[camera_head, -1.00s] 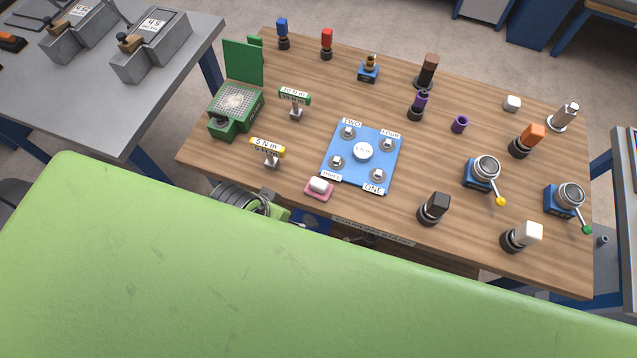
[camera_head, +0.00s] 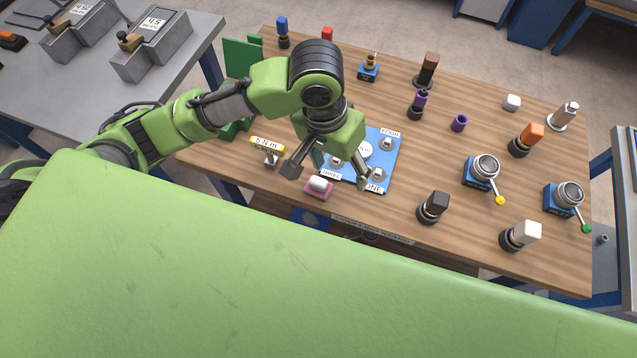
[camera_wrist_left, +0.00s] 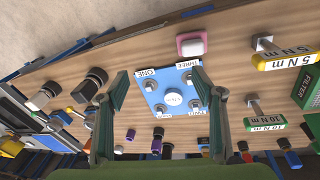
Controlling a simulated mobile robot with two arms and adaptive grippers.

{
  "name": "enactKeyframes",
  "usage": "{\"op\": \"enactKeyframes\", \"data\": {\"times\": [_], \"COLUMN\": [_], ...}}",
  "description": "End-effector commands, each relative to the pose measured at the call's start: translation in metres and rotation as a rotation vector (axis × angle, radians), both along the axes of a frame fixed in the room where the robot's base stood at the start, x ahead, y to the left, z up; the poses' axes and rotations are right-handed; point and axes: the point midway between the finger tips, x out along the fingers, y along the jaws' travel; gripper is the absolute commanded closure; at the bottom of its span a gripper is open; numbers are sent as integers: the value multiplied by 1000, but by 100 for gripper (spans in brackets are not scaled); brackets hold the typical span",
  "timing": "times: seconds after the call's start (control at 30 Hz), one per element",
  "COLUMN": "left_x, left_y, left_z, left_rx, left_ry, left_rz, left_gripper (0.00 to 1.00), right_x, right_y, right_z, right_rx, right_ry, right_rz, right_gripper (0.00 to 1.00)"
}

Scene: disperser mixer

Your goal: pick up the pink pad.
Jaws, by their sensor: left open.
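The pink pad (camera_head: 318,192) lies near the front edge of the wooden table, with a white block (camera_head: 318,184) on it. It also shows in the left wrist view, where the pink pad (camera_wrist_left: 191,53) is at the top, beyond the blue plate. My left gripper (camera_head: 327,176) is open and empty, its fingers spread above the table around the pad's area and the blue plate. In the left wrist view the left gripper (camera_wrist_left: 161,105) frames the blue plate between its fingers. My right gripper does not show.
The blue plate (camera_head: 386,162) with several metal fittings lies beside the pad. A yellow 5 N m tool (camera_head: 268,147) stands to its left. A black-headed tool (camera_head: 434,207) and two cups on blue bases (camera_head: 483,174) stand to the right. The table front between is clear.

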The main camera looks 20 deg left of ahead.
Motion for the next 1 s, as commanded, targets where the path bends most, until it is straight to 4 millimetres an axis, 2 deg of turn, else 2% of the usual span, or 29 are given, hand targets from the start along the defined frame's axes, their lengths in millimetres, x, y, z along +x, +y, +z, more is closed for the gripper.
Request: {"op": "enactKeyframes", "data": {"times": [0.03, 0.13, 0.33, 0.7, 1.0], "left_x": [7, 11, 14, 13, 13], "left_y": [12, 30, 46, 46, 46], "left_z": [7, 15, 18, -48, -72], "left_rx": [43, 105, 159, 160, 160], "left_ry": [6, 35, 62, 64, 63], "left_rz": [28, 82, 139, 140, 139], "left_gripper": [39, 39, 39, 39, 39], "right_x": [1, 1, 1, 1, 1], "right_y": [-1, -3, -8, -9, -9], "right_z": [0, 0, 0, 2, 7], "right_rx": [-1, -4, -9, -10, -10], "right_ry": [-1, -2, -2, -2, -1], "right_rz": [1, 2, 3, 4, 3], "right_gripper": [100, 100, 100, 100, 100]}}
